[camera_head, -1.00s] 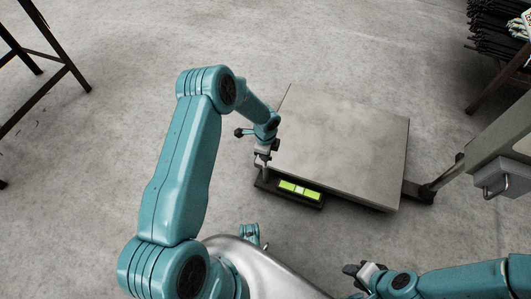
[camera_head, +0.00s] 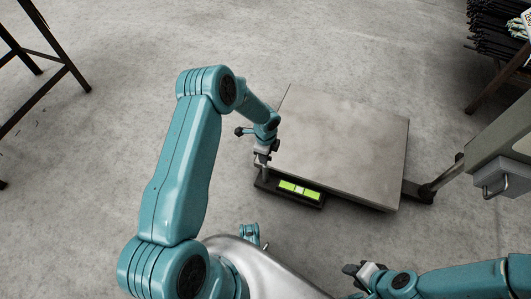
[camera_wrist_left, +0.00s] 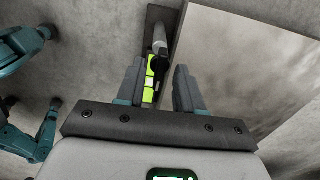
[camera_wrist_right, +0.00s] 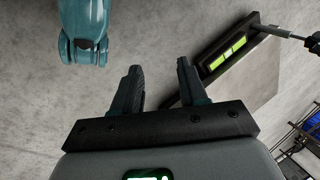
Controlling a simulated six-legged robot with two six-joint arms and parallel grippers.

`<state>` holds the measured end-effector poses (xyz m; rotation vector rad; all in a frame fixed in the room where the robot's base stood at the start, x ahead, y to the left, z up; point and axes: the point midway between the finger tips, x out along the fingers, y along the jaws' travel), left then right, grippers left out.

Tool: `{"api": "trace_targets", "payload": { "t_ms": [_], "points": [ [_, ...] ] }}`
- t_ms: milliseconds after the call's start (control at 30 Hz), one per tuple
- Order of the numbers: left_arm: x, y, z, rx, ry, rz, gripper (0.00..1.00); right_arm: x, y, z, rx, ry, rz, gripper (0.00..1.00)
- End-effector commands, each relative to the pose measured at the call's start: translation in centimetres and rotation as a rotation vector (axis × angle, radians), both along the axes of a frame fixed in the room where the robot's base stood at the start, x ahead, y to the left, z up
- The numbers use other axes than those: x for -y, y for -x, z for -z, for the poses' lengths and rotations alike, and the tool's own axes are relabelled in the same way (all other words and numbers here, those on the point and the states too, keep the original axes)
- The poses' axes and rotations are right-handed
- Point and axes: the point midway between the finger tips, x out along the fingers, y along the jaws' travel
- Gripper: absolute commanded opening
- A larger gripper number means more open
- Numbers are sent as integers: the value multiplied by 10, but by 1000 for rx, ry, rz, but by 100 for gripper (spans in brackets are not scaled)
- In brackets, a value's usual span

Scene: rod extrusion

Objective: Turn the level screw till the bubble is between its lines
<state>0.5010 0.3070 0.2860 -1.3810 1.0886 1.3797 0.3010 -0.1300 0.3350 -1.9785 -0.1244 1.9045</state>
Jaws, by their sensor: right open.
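The level is a dark bar with a lime-green vial (camera_head: 299,190), along the near edge of a grey plate. A pale patch, seemingly the bubble, shows near the vial's middle; its exact place between the lines is too small to tell. The level screw (camera_wrist_left: 158,42) is a grey upright post with a dark part, at the level's left end in the head view. My left gripper (camera_head: 263,163) is over the screw; its fingers are apart in the left wrist view (camera_wrist_left: 160,75), with the screw showing beyond their gap. My right gripper (camera_wrist_right: 159,68) is open and empty, apart from the level.
The grey plate (camera_head: 340,140) stands low on the concrete floor. A grey machine housing (camera_head: 500,150) with a handle is at the right. Dark rods (camera_head: 492,35) are stacked at the top right, and a dark trestle (camera_head: 45,55) is at the left. Open floor lies between.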

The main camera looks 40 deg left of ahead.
Motion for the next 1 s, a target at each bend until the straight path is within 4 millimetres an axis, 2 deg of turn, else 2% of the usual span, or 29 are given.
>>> {"api": "trace_targets", "payload": {
  "t_ms": [133, 233, 500, 700, 833, 1000],
  "points": [
    [0, 0, -8, 1, -1, 0, 36, 0, 0, -4, -1, 0, -1, 43],
    [0, -1, -26, 2, -1, 0, 36, -1, 2, -11, -3, -2, -5, 43],
    [-1, -1, -99, 4, -1, 0, 36, -7, 7, -37, -13, -5, -28, 43],
    [0, 0, -141, 2, 0, 0, 36, -10, 10, -50, -18, -7, -40, 43],
    [0, 0, -157, 1, 0, 1, 36, -10, 11, -54, -18, -8, -41, 43],
    [0, 0, -164, 0, 0, 1, 36, -10, 11, -55, -18, -8, -41, 43]
  ]
}}
